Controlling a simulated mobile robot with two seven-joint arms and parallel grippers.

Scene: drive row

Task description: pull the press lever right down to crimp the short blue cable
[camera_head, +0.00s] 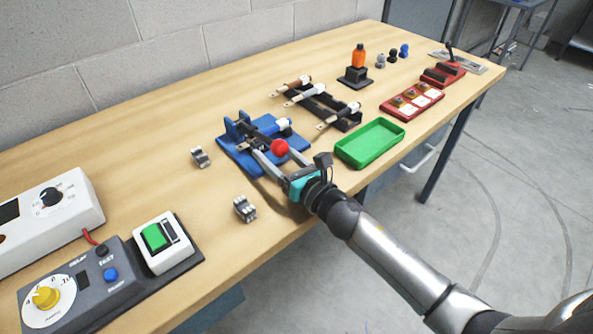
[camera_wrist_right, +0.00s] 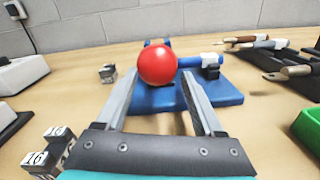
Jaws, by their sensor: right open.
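The blue press (camera_head: 240,158) stands near the middle of the table, and its blue base also shows in the right wrist view (camera_wrist_right: 220,92). Its lever ends in a red ball knob (camera_head: 280,147), which stands up above the base. My right gripper (camera_head: 272,154) is open, with one finger to each side of the knob; in the right wrist view the knob (camera_wrist_right: 157,63) appears between the fingertips. I see no grip on it. A blue piece with a white end (camera_wrist_right: 208,60) lies at the press, perhaps the short blue cable; the knob partly hides it. My left gripper is out of view.
A green tray (camera_head: 371,160) is right of the press. Behind it a black rack (camera_head: 345,122) holds several cables with lugs. Small grey blocks (camera_head: 245,208) stand left of and in front of the press. A control box (camera_head: 80,285) is at front left.

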